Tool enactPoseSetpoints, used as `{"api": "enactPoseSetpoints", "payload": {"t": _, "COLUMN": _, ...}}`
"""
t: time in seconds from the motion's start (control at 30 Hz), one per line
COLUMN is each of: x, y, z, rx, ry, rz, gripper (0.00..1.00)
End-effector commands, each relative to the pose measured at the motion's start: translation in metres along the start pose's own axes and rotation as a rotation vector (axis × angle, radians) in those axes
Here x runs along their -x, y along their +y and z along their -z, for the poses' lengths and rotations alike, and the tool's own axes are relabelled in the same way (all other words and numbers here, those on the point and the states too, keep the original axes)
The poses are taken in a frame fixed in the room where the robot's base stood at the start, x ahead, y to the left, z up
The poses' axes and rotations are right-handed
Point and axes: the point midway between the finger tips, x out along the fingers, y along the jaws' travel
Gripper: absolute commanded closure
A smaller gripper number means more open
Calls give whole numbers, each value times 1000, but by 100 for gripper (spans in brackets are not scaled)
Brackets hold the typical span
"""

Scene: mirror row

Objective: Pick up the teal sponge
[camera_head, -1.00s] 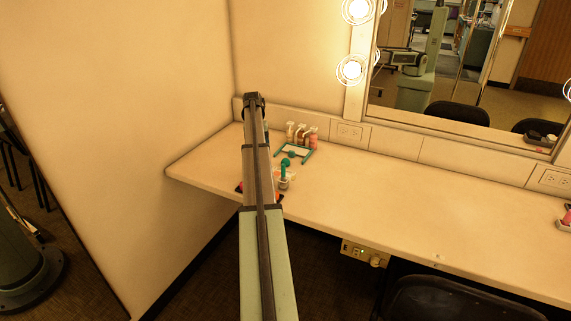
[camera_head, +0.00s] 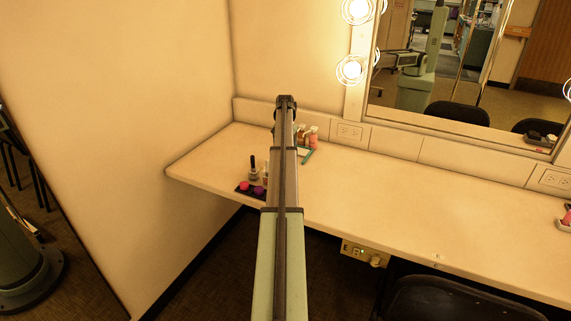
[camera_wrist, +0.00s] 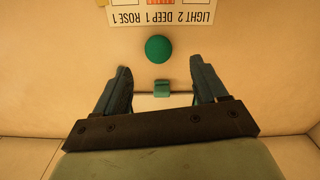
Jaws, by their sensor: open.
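A round teal ball (camera_wrist: 158,48), which looks like the teal sponge, lies on the pale counter in the wrist view. My gripper (camera_wrist: 159,63) is open and empty. Its two fingers point toward the ball, which sits just beyond the fingertips, about midway between them and apart from both. A small teal block (camera_wrist: 161,88) lies between the fingers, nearer the palm. In the head view my arm hides the ball and most of the area around it. I cannot tell the gripper's height above the counter.
A printed card (camera_wrist: 160,12) lies beyond the ball. Beside my arm are a dark tray (camera_head: 240,189) with pink and purple items, a small bottle (camera_head: 253,174), pink-toned bottles (camera_head: 313,137) at the back and a teal edge (camera_head: 307,156).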

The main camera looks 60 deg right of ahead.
Motion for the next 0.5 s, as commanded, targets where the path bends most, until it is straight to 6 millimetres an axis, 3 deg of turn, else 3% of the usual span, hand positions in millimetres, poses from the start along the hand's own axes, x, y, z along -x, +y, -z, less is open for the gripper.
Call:
{"api": "enactPoseSetpoints", "payload": {"t": 0.27, "x": -17, "y": 0, "z": 0, "rx": 1, "ry": 0, "rz": 0, "gripper": 28}}
{"api": "enactPoseSetpoints", "payload": {"t": 0.5, "x": -45, "y": 3, "z": -2, "rx": 1, "ry": -1, "rz": 0, "gripper": 28}}
